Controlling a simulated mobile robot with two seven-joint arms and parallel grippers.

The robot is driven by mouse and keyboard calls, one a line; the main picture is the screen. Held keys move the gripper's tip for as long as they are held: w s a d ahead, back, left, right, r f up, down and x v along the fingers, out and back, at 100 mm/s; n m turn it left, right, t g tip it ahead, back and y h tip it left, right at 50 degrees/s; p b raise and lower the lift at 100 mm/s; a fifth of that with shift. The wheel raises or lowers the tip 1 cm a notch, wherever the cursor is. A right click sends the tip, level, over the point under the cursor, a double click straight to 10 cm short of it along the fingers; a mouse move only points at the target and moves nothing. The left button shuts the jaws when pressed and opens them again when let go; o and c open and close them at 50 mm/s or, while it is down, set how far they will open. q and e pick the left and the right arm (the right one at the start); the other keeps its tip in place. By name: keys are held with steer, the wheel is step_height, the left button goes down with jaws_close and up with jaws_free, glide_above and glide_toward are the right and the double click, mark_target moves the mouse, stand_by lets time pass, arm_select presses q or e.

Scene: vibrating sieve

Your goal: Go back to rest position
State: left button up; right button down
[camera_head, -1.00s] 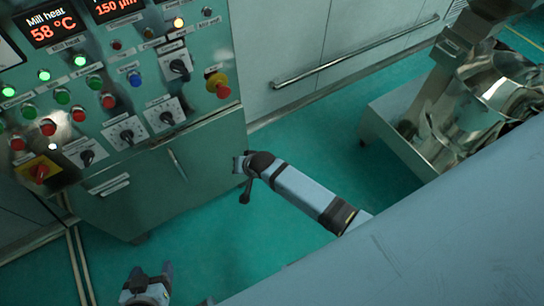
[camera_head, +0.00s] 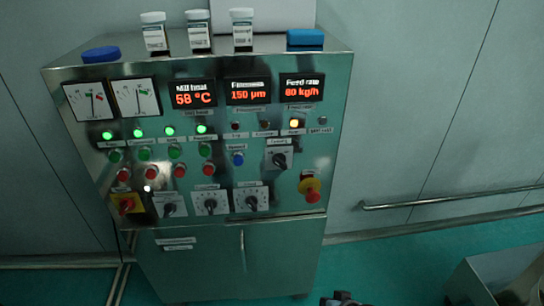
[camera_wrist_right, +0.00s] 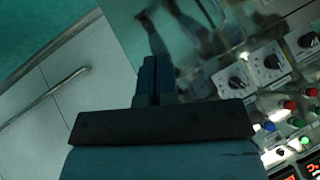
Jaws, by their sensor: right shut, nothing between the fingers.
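My right gripper (camera_wrist_right: 150,66) shows in the right wrist view with its two dark fingers shut together and nothing between them. In the head view only a small dark part of my right arm's end (camera_head: 342,299) shows at the bottom edge, in front of the green control cabinet (camera_head: 190,265) and apart from it in the picture. My left gripper is not in view.
The cabinet's panel carries lit displays (camera_head: 248,92), several knobs, buttons and a red emergency stop (camera_head: 311,195). Jars (camera_head: 199,32) and blue lids stand on top. A wall rail (camera_head: 440,199) and a metal machine base (camera_head: 500,280) are at right. Green floor (camera_head: 390,265) lies between.

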steer(key=s+d+r+n+t+h, duration=0.1)
steer(key=s+r+n+t, duration=0.15)
steer(key=s, duration=0.45)
steer(key=s+d+r+n+t, duration=0.1)
steer(key=s+r, duration=0.2)
steer(key=s, duration=0.4)
step_height(320, 180, up, 12)
steer(key=d+p, duration=0.1)
steer(key=p, duration=1.2)
steer(key=shift+f, duration=0.25)
steer(key=shift+d, duration=0.1)
